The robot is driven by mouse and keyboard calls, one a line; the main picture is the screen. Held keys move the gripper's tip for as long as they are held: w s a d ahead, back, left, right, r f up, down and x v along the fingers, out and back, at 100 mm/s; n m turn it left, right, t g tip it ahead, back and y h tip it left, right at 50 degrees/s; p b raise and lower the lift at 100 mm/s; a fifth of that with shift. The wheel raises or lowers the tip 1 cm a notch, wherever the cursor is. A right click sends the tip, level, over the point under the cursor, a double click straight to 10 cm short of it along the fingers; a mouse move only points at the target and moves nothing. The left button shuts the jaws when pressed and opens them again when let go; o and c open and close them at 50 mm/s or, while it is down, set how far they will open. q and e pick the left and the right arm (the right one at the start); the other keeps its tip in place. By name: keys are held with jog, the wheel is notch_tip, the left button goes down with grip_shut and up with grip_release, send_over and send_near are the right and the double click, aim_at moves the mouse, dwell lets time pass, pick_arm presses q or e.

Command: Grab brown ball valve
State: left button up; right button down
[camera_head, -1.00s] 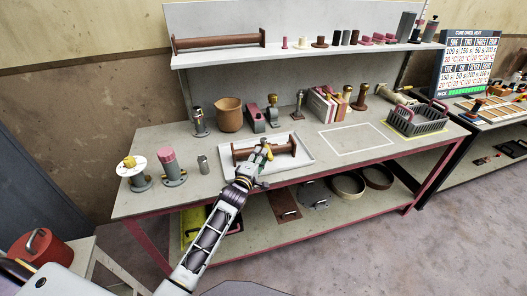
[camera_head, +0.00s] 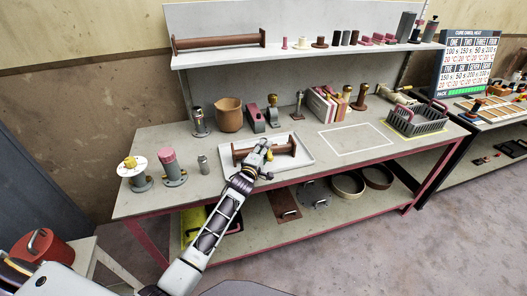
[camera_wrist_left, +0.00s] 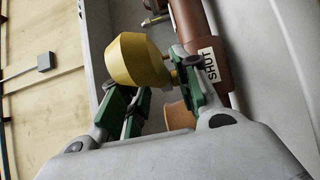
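A brown pipe-shaped body with flanged ends (camera_head: 287,149) lies across a white tray (camera_head: 307,160) on the bench. In the left wrist view, a brown pipe (camera_wrist_left: 190,25) carries a "SHUT" label, and a yellow knob (camera_wrist_left: 138,62) is close in front of the fingers. My left gripper (camera_head: 262,149) is over the middle of the brown body and hides part of it. In the left wrist view, its green-padded fingers (camera_wrist_left: 160,98) are apart, with the knob close to their tips; contact is unclear. My right gripper is not in view.
Behind the tray stand a brown pot (camera_head: 229,114) and several fittings. At left are two flanged pieces (camera_head: 172,168) and a small grey cylinder (camera_head: 203,165). A grey basket (camera_head: 417,121) stands at right. A white-outlined area (camera_head: 355,139) is clear.

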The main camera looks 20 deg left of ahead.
pick_arm(q)
jog(key=shift+w, duration=0.1)
dwell(0.4)
grip_shut()
jog(key=shift+r, duration=0.1)
dwell(0.3)
